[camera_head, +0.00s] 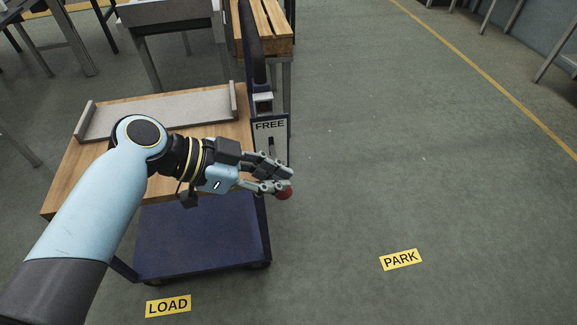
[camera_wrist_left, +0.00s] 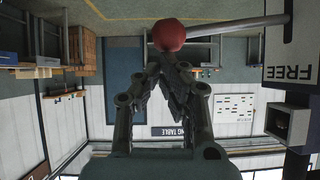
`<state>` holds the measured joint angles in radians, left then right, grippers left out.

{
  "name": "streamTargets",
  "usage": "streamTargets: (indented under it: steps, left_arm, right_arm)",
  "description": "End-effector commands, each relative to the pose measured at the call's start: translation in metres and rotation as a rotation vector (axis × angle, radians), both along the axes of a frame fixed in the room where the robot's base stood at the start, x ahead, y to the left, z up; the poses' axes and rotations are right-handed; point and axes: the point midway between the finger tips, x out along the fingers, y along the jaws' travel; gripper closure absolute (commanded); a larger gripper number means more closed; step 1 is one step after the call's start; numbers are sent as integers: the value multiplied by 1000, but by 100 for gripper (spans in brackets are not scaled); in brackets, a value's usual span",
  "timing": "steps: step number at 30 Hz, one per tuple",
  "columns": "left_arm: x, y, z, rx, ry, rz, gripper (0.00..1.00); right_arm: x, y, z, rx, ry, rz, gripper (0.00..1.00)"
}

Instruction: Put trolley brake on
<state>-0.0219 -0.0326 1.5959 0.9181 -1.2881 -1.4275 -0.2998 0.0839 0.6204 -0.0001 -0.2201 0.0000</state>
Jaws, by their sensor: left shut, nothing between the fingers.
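The trolley has a wooden top (camera_head: 62,190), a dark blue lower shelf (camera_head: 190,235) and a dark upright post at its right. A grey plate on the post bears the word FREE (camera_head: 270,126); it also shows upside down in the left wrist view (camera_wrist_left: 291,73). A grey lever (camera_wrist_left: 240,26) reaches out from a slot in this plate and ends in a red ball knob (camera_wrist_left: 169,35), which shows in the head view (camera_head: 284,193) too. My left gripper (camera_head: 289,178) is shut and empty, its fingertips right at the knob. I cannot tell whether they touch. My right gripper is out of view.
A grey tray-like piece (camera_head: 160,113) lies on the trolley top. A wooden pallet stack (camera_head: 264,28) stands behind. Yellow floor labels read LOAD (camera_head: 168,306) and PARK (camera_head: 401,260). The green floor to the right of the trolley is clear.

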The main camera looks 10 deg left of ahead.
Motion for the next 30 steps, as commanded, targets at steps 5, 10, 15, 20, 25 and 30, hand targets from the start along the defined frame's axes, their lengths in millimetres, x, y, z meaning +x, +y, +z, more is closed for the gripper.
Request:
streamTargets:
  steps: [5, 10, 15, 20, 25, 30]
  left_arm:
    - [-11, -1, -35, 49, -154, 1, 100]
    - [-16, -3, -58, 95, -297, 1, 100]
    - [-17, -3, -75, 118, -365, -1, 100]
    - [-16, -3, -87, 118, -364, -1, 100]
    - [-15, -2, -95, 118, -364, -1, 100]
    - [-14, -2, -98, 118, -362, -1, 100]
  right_arm:
    - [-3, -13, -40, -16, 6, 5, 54]
    - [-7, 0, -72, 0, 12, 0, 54]
    - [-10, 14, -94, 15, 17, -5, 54]
    - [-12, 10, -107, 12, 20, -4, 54]
    - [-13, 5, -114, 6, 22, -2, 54]
    - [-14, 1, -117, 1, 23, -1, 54]
